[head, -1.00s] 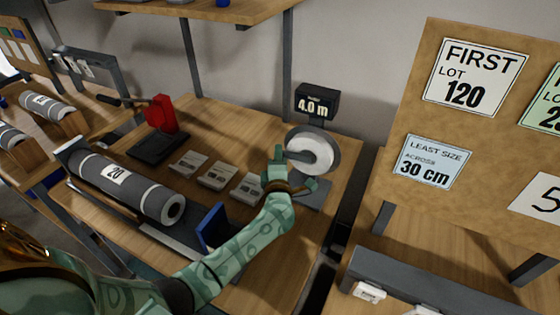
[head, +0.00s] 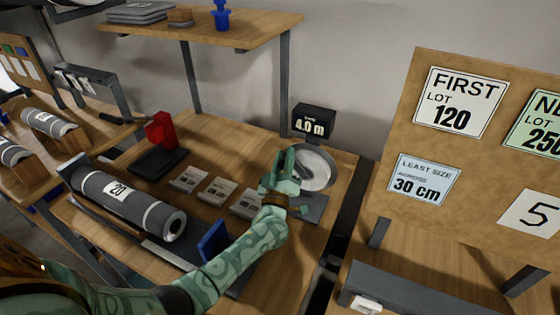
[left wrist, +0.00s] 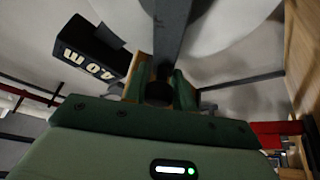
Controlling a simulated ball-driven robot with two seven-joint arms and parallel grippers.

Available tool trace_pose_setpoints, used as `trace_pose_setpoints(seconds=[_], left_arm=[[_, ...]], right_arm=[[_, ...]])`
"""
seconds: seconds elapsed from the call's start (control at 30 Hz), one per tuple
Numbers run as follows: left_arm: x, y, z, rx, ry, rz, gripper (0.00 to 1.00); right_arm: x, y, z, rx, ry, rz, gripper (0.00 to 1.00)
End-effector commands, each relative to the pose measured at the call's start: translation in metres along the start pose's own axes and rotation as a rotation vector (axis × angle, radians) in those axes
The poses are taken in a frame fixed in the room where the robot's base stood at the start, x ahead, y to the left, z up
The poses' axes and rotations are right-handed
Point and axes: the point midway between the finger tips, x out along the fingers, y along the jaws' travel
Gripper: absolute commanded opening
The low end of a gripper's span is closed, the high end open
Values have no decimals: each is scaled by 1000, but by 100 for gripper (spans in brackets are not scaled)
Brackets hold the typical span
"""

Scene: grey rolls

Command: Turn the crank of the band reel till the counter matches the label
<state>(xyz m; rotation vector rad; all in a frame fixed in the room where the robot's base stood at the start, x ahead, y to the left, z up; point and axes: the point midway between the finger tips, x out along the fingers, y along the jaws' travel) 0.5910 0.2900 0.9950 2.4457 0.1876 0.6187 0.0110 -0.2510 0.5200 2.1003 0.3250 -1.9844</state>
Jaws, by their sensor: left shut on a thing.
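The band reel (head: 322,176) is a pale disc with a grey rim at the back right of the workbench. The counter (head: 313,121) stands behind it and reads 4.0 m; it also shows tilted in the left wrist view (left wrist: 88,58). My left gripper (head: 288,162) is in front of the disc's left side and hides part of it. In the left wrist view, its green fingers (left wrist: 160,88) are shut on the dark crank handle (left wrist: 157,94), with a grey bar (left wrist: 172,35) running up beyond it. My right gripper is out of view.
A grey roll marked 20 (head: 125,198) lies left of my forearm. Several cards (head: 218,191), a red device (head: 160,130) and a blue plate (head: 212,241) are on the bench. A board at right carries signs, including FIRST LOT 120 (head: 460,102) and 30 cm (head: 424,180).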

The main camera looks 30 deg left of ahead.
Motion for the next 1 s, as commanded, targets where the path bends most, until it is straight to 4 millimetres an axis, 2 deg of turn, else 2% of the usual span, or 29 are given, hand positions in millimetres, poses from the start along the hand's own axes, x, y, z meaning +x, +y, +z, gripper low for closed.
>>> trace_pose_setpoints(seconds=[0.6, 1.0], left_arm=[[-2, 43, 9, 520, -40, 257, 0], [-7, 60, 20, 768, -56, 380, 0]], right_arm=[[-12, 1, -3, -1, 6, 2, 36], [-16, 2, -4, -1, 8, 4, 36]])
